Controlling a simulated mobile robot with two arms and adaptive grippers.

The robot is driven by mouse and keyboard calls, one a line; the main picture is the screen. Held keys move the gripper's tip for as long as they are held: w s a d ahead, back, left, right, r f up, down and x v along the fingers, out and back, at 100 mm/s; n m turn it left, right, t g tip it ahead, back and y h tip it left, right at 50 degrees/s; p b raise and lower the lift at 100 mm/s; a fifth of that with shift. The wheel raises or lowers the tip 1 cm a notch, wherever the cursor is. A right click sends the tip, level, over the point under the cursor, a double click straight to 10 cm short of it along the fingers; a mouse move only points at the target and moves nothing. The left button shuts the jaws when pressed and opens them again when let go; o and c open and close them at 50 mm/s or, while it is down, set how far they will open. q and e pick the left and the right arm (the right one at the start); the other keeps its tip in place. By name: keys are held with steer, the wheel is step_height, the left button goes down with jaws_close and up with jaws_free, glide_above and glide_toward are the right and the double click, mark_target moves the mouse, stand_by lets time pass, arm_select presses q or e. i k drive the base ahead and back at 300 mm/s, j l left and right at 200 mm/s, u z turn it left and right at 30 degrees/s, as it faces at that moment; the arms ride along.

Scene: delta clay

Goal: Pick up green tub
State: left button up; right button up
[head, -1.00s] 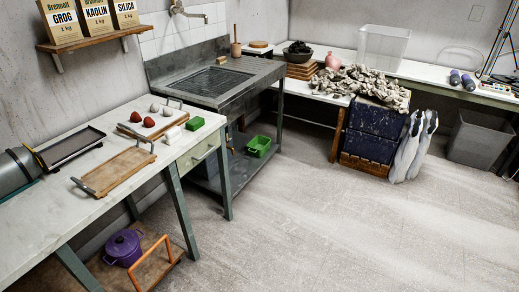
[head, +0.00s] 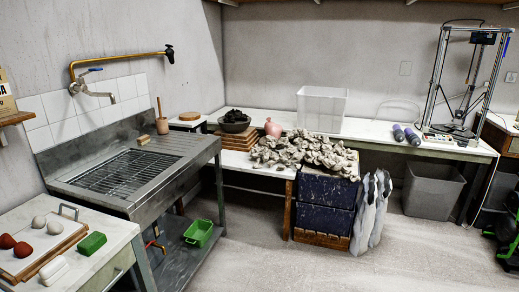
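The green tub (head: 199,233) is a small open container with handles. It sits on the metal lower shelf (head: 180,257) under the sink unit (head: 140,170), in the left-middle of the head view. It looks upright and empty. A sink leg stands just to its right, apart from it. Neither of my grippers shows in the head view, so their distance from the tub cannot be seen.
A white table (head: 100,260) at front left holds a tray with red and pale balls, a green block (head: 92,243) and a white block. A blue crate stack (head: 325,205) and grey bin (head: 432,190) stand at the back. The floor (head: 290,270) in front is clear.

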mark_target(199, 232)
steer(key=i+u, duration=0.1)
steer(key=i, duration=0.4)
steer(key=i+l+u, duration=0.15)
steer(key=i, duration=0.3)
steer(key=i+l+u, duration=0.1)
steer(key=i, duration=0.4)
steer(key=i+l+u, duration=0.1)
steer(key=i+l, duration=0.2)
steer(key=i, duration=0.15)
steer(key=i+l+u, duration=0.25)
steer(key=i+u, duration=0.2)
steer(key=i+l+u, duration=0.3)
steer(key=u, duration=0.15)
steer(key=i+l+u, duration=0.25)
steer(key=l+u, duration=0.2)
steer(key=l, duration=0.05)
